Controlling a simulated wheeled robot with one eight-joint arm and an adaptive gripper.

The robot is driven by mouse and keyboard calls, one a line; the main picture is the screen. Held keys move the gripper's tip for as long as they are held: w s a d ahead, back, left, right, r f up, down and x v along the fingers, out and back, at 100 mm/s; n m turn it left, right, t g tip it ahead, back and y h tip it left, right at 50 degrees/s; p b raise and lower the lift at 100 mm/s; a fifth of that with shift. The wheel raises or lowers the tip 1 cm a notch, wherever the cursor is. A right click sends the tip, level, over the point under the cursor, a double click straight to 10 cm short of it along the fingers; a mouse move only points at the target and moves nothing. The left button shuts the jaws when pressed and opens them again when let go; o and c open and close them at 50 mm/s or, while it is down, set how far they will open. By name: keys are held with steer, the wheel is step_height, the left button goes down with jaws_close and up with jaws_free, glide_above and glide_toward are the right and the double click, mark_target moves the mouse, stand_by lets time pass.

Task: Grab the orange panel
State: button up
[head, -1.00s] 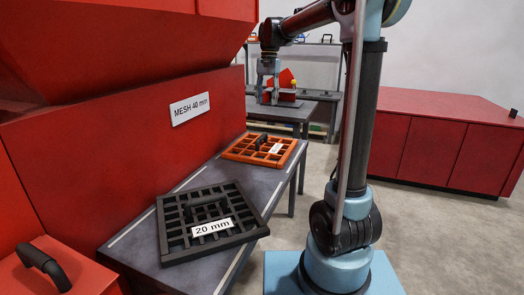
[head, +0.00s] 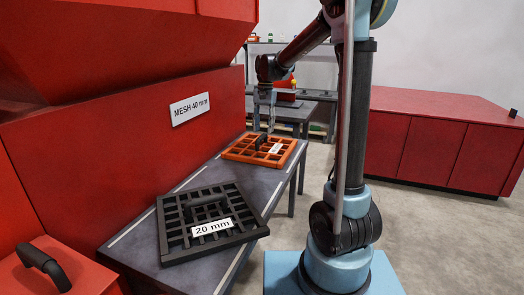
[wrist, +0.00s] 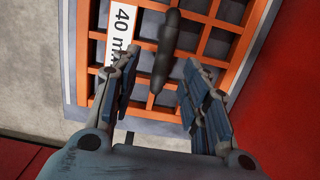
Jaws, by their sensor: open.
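The orange panel (head: 240,151) is a grid with a dark handle and a white label, lying flat on the far end of the grey table (head: 150,235). In the wrist view the orange panel (wrist: 226,50) fills the upper middle, with its label reading about "40 m". Its dark handle (wrist: 166,50) stands between the lines of my two fingers, slightly beyond their tips. My gripper (head: 264,128) is above the panel, pointing down. In the wrist view my gripper (wrist: 160,75) is open, with nothing between its fingers.
A black grid panel (head: 185,248) labelled "20 mm" lies on the near part of the table. A red machine (head: 120,150) with a "MESH 40 mm" sign (head: 189,109) rises along the table's left side. A red cabinet (head: 430,150) stands at the right, past open floor.

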mark_target(262, 135)
steer(key=f, duration=0.2)
steer(key=s+f, duration=0.1)
steer(key=f, duration=0.1)
steer(key=shift+a, duration=0.4)
steer(key=shift+s+f, duration=0.1)
steer(key=shift+f, duration=0.5)
steer(key=shift+f, duration=0.25)
jaws_close()
